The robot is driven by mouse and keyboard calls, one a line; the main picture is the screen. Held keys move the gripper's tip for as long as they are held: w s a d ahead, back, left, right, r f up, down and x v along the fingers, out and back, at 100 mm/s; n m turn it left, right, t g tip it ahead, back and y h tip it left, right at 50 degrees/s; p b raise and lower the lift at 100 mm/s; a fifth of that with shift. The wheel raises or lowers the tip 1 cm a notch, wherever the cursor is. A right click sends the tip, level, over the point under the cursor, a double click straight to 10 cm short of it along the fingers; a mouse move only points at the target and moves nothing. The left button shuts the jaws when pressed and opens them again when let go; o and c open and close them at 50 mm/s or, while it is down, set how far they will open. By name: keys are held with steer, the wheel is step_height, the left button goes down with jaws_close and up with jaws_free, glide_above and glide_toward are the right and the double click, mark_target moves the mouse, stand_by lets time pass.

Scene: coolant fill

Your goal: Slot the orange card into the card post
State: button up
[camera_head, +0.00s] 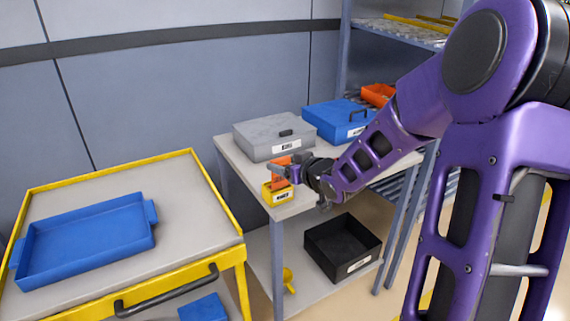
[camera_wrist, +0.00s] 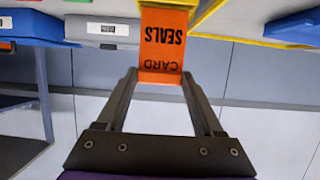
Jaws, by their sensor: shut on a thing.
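The orange card (camera_head: 280,170) is upright directly above the yellow card post (camera_head: 278,195) at the near left corner of the grey table. In the wrist view the orange card (camera_wrist: 162,45) reads "SEALS CARD" upside down. My gripper (camera_wrist: 160,77) is shut on the card's near end, with one finger at each side edge. In the head view my gripper (camera_head: 284,173) is at the post, reaching in from the right. A yellow part of the post (camera_wrist: 168,3) shows at the card's far end. I cannot tell whether the card's lower edge is inside the slot.
A grey box (camera_head: 262,146) and a blue box (camera_head: 325,131) stand behind the post on the grey table (camera_head: 232,152). A yellow-edged cart (camera_head: 172,172) with a blue tray (camera_head: 85,240) is at left. A black bin (camera_head: 343,233) sits on the lower shelf.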

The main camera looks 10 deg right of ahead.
mark_target(281, 178)
steer(key=shift+f+b, duration=1.95)
steer(key=shift+f, duration=0.55)
steer(key=o, duration=1.3)
steer(key=shift+r, duration=0.1)
